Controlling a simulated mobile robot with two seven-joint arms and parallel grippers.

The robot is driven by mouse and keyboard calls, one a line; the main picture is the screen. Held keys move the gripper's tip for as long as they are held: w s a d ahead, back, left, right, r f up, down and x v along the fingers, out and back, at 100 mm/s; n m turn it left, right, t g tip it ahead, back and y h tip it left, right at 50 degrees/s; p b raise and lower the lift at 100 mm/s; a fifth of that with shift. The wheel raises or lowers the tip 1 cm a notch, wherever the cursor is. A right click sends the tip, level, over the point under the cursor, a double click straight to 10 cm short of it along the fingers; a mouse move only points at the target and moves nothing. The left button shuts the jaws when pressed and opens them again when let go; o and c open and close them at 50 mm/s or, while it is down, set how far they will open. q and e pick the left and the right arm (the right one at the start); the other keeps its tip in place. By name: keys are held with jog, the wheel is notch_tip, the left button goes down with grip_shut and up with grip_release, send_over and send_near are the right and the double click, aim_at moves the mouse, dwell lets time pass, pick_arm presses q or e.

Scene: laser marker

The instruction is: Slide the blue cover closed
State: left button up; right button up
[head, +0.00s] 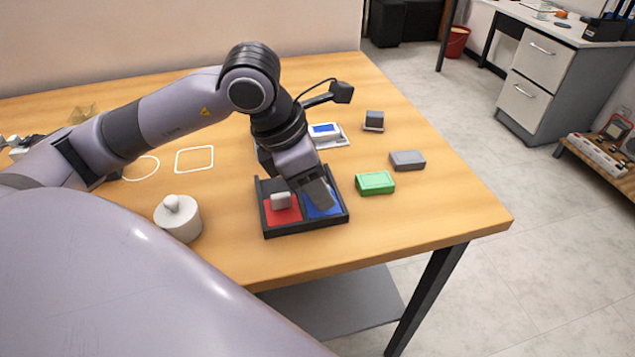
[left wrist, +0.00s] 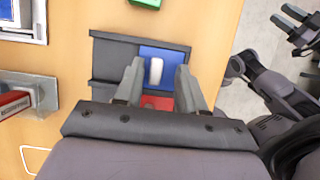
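A black tray (head: 262,218) holds a blue cover (head: 310,207) on the right and a red cover (head: 283,215) on the left, each a flat panel. A pale handle (head: 281,201) stands on the red cover. In the left wrist view, the blue cover (left wrist: 148,52) bears a white handle (left wrist: 155,72), and a dark bare part of the tray (left wrist: 112,62) lies to its left. My left gripper (left wrist: 159,78) is open over the blue cover, its fingers on either side of the handle, with gaps visible. In the head view, my left gripper (head: 318,194) hides part of the cover. My right gripper (left wrist: 290,22) appears apart-fingered, away from the table.
A green block (head: 375,182) and a grey block (head: 407,160) lie right of the tray. A device with a blue screen (head: 325,131) stands behind it. A white round lidded pot (head: 178,220) stands to the left. The table's front edge is close to the tray.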

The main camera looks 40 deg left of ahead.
pick_arm(q)
jog(key=v, duration=0.7)
jog(key=shift+f, duration=0.15)
dwell(0.3)
